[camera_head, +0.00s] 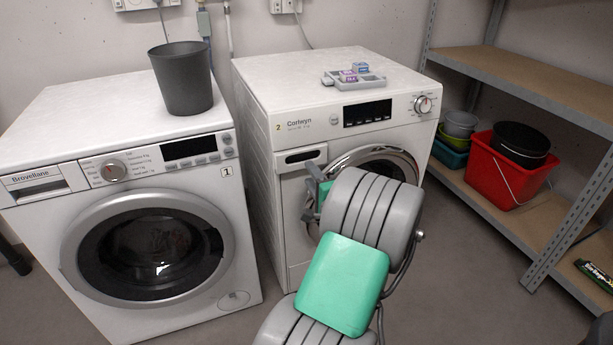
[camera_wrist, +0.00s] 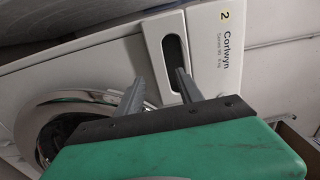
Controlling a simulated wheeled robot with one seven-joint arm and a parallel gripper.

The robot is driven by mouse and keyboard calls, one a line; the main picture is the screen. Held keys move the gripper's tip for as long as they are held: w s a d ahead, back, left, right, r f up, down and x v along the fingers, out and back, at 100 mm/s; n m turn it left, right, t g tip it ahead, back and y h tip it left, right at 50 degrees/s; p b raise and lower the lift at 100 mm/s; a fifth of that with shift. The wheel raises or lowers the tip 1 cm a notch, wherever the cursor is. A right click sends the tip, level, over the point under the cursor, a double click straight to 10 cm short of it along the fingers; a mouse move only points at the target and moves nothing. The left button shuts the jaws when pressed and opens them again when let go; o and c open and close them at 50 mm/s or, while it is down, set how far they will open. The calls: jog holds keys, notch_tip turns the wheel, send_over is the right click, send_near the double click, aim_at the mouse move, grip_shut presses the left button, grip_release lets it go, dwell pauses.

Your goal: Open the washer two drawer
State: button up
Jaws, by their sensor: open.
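Washer two (camera_head: 290,110), marked "2 Corlwyn", is the white machine on the right in the head view. Its drawer (camera_head: 312,153) is at the front's upper left, with a dark handle recess, and looks flush with the front. In the wrist view, the drawer (camera_wrist: 151,31) lies just beyond my gripper (camera_wrist: 160,74). In the head view my arm mostly hides my gripper.
Washer one (camera_head: 245,270), with a dark bin (camera_head: 182,80) on top, stands left. A tray (camera_head: 370,83) with small boxes lies on washer two. Washer two's round door (camera_wrist: 45,112) is beside the drawer. A shelf (camera_head: 540,85) with a red bucket (camera_head: 490,175) stands right.

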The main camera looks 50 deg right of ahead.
jog(key=x, duration=0.3)
jog(key=shift+w+d, duration=0.15)
jog(key=shift+w, duration=0.15)
grip_shut()
dwell(1.2)
